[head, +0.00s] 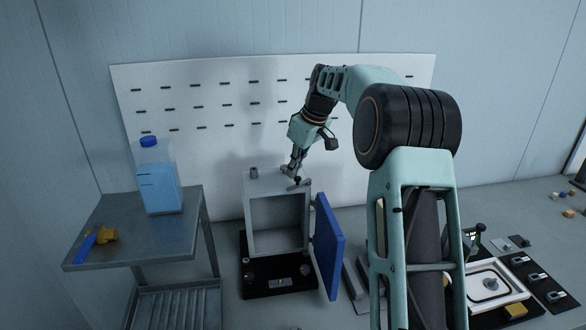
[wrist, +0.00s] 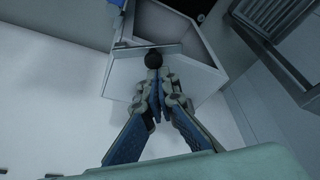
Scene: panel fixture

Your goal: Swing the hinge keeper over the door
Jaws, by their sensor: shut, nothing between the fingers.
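The grey box (head: 249,208) stands on a black base, its front open. Its blue door (head: 329,248) is swung out to the right. The hinge keeper (head: 298,186), a short grey bar with a dark round knob, sits at the top right front edge of the box. The knob (wrist: 153,59) and bar also show in the wrist view. My gripper (head: 296,174) is shut and empty, just above the keeper. In the wrist view its fingertips (wrist: 156,80) are right by the knob; I cannot tell whether they touch it. The blue door is not clear in the wrist view.
A grey side table (head: 112,226) at the left holds a blue jug (head: 158,178) and a blue-and-yellow tool (head: 96,240). A white slotted panel (head: 190,95) stands behind the box. A tray (head: 494,285) and small parts lie at the right, beyond my arm.

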